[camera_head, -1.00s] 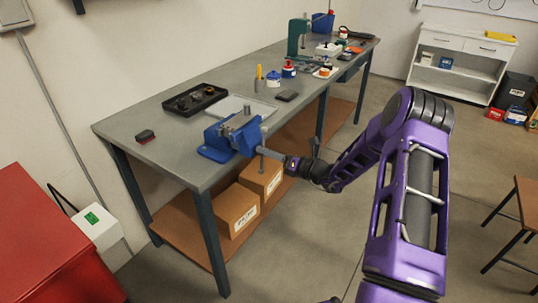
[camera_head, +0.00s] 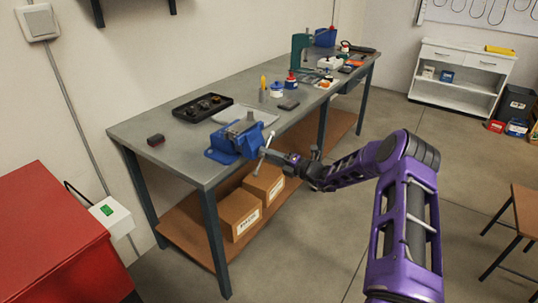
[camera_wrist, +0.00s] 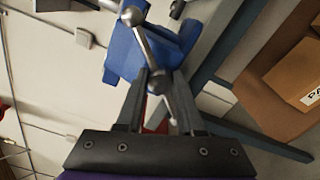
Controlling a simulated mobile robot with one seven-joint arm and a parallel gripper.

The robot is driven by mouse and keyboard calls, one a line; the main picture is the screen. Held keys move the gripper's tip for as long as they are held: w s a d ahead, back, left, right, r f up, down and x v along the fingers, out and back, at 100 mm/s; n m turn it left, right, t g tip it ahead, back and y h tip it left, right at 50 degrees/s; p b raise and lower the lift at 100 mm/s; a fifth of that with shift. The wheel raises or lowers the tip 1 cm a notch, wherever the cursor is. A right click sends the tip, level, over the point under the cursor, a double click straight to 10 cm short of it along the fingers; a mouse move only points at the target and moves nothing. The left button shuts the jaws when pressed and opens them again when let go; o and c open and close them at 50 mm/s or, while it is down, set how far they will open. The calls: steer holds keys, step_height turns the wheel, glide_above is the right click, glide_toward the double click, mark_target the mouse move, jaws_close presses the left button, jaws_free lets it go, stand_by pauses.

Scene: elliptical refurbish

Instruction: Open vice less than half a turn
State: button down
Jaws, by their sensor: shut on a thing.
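The blue vice (camera_head: 236,141) is fixed at the front edge of the grey workbench (camera_head: 150,125); part of its blue body also shows in the wrist view (camera_wrist: 125,57). Its metal handle (camera_head: 266,146) is a thin bar that leans, its upper end to the right and its lower end to the left. In the wrist view the handle (camera_wrist: 147,45) has a ball end at the top and runs down between my fingers. My gripper (camera_head: 271,155) is in front of the vice, shut on the handle. Its fingers also show in the wrist view (camera_wrist: 160,80) and hide part of the grip.
A grey tray (camera_head: 262,115), a black parts tray (camera_head: 203,107) and a dark small block (camera_head: 156,140) lie on the bench near the vice. Cardboard boxes (camera_head: 240,212) stand on the lower shelf under it. A red cabinet (camera_head: 55,235) is at left.

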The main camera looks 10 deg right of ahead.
steer(key=shift+a+r+m, duration=0.1)
steer(key=shift+a+m, duration=0.05)
steer(key=shift+m, duration=0.15)
steer(key=c, duration=0.5)
jaws_free()
steer(key=shift+w, duration=0.1)
steer(key=v, duration=1.7)
